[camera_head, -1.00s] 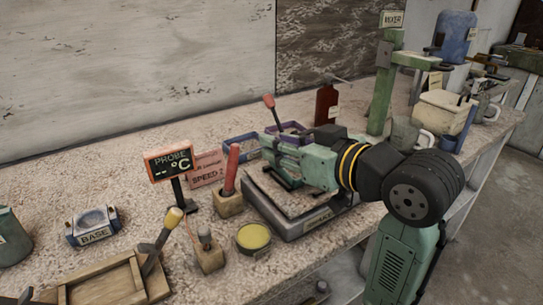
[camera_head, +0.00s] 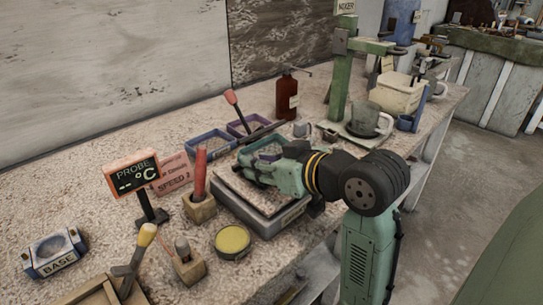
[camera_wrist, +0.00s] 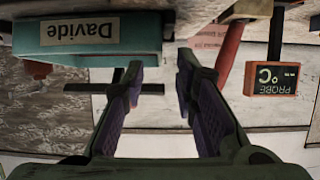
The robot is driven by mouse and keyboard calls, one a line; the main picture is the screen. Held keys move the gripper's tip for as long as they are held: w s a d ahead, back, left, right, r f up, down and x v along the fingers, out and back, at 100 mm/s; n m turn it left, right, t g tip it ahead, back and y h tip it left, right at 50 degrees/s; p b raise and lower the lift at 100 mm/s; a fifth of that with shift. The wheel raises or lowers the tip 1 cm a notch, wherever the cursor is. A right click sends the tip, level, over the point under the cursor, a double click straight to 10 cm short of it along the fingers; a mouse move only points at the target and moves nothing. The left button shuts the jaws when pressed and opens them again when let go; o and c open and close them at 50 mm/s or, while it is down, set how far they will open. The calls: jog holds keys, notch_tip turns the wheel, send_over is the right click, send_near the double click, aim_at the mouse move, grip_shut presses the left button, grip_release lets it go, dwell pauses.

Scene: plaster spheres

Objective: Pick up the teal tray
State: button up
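The teal tray (camera_wrist: 140,32) shows at the upper left of the wrist view, upside down there, with a "Davide" name label on its side. In the wrist view my gripper (camera_wrist: 160,66) has its two fingers apart with nothing between them. In the head view my gripper (camera_head: 250,166) is low over the grey shaker (camera_head: 262,222).
A blue tray (camera_head: 210,146) and a purple tray (camera_head: 243,127) lie behind my gripper. A red-handled tool in a wooden block (camera_head: 199,208), the probe display (camera_head: 132,175) and a yellow tin (camera_head: 232,241) stand to the left. A brown bottle (camera_head: 287,98) and green mixer (camera_head: 341,75) stand behind.

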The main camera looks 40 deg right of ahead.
jog(key=shift+x, duration=1.2)
jog(key=shift+c, duration=0.6)
grip_shut()
